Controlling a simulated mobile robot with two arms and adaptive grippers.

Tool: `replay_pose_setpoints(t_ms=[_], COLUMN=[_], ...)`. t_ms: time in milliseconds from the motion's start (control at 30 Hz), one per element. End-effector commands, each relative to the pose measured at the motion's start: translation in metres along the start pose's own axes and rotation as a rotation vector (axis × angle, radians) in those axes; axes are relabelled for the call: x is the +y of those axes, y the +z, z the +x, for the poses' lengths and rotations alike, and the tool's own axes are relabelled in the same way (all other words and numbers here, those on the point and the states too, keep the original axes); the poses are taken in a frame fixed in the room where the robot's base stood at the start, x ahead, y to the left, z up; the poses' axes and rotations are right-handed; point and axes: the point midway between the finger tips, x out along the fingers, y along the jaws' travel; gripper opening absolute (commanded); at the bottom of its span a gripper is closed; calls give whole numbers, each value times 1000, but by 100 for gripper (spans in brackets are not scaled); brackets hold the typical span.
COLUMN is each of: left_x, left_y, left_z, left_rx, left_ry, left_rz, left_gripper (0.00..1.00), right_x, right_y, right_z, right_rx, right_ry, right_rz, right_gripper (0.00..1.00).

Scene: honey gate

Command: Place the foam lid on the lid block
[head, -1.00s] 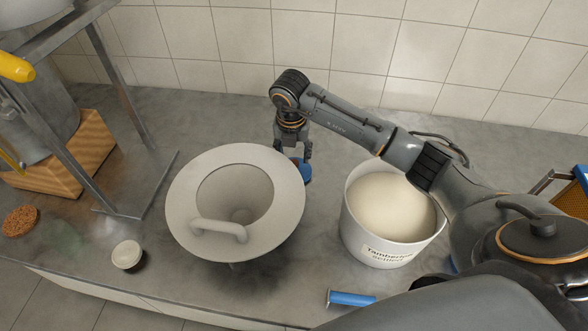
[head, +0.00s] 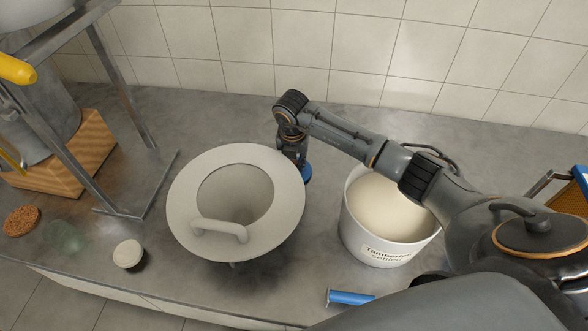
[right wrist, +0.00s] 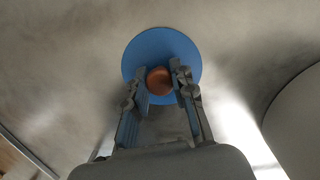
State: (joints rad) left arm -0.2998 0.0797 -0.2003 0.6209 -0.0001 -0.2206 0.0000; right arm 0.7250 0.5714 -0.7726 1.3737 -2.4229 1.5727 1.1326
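A flat blue disc with a round copper knob (right wrist: 159,80), which looks like the foam lid, lies on the grey counter. In the head view only part of the blue disc (head: 306,173) shows, behind the rim of the white funnel. My right gripper (right wrist: 160,76) is at the disc, its two fingers apart on either side of the knob; a small gap seems to show at the right finger. In the head view its fingertips are hidden behind the funnel rim. I cannot pick out the lid block for sure. My left gripper is not in view.
The wide funnel with a handle (head: 178,215) stands beside the disc. A white bucket labelled "Tamberlin settled" (head: 378,248) stands to the right. A small white-topped jar (head: 128,253), a brown round pad (head: 21,220) and a blue cylinder (head: 350,298) lie around. The counter behind the funnel is clear.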

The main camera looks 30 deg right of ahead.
Motion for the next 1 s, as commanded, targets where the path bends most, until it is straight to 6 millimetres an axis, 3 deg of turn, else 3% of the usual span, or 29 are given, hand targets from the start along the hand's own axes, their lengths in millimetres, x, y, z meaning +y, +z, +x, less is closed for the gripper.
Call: replay_pose_setpoints(t_ms=[333,467,867,1000], left_x=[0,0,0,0], left_y=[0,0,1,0], left_z=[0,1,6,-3], left_rx=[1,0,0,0], left_ry=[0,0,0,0], left_rz=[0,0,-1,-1], left_gripper=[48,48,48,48], right_x=[0,0,0,1], right_y=[0,3,14,18], right_z=[-1,-12,-86,-118], right_rx=[-1,-2,-3,-4], right_ry=[0,2,3,6], right_rz=[0,1,0,-16], right_gripper=[0,0,0,0])
